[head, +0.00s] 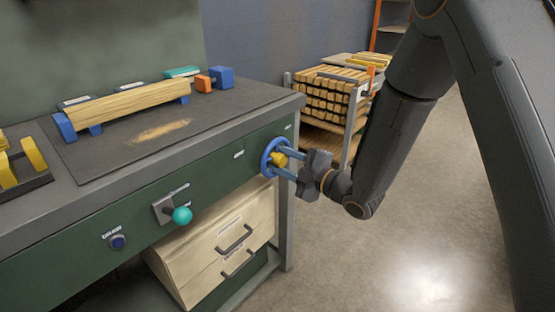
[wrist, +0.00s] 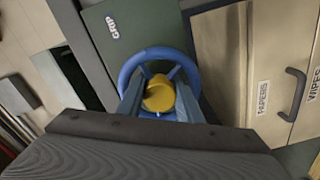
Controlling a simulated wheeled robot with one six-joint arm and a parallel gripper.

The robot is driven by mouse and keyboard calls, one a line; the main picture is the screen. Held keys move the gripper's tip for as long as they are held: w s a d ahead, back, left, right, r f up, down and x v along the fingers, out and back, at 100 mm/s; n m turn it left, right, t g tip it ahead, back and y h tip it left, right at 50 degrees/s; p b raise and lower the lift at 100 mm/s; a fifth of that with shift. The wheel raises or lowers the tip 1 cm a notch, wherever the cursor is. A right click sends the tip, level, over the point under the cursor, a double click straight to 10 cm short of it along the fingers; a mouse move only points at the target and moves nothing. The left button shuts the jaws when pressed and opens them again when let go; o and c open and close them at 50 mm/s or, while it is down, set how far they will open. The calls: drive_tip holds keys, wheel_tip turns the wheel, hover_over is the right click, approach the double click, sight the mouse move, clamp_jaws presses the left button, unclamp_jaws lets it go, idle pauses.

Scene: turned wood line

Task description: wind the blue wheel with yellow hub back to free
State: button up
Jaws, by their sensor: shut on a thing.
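The blue wheel (head: 267,157) with a yellow hub (head: 279,160) is mounted on the green front panel of the bench, near its right end. In the wrist view the blue rim (wrist: 140,57) and the yellow hub (wrist: 159,94) show from close up, with blue spokes between them. My gripper (head: 283,161) reaches in from the right, and its two fingers lie on either side of the hub. In the wrist view my gripper (wrist: 159,98) is shut on the wheel at the hub. The lower part of the rim is hidden behind my gripper. A label reading "GRIP" (wrist: 112,26) is beside the wheel.
A teal-knobbed lever (head: 182,215) and a dark blue button (head: 117,242) are on the same panel, further left. Pale drawers (head: 225,240) stand below. A wood billet (head: 130,103) lies on the bench top. A cart of wood strips (head: 330,95) stands behind; open floor is at right.

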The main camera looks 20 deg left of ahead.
sight(285, 162)
drive_tip(key=shift+f, duration=0.1)
idle(0.3)
drive_tip(key=o, duration=0.8)
drive_tip(key=shift+c, duration=0.2)
drive_tip(key=shift+v, duration=3.95)
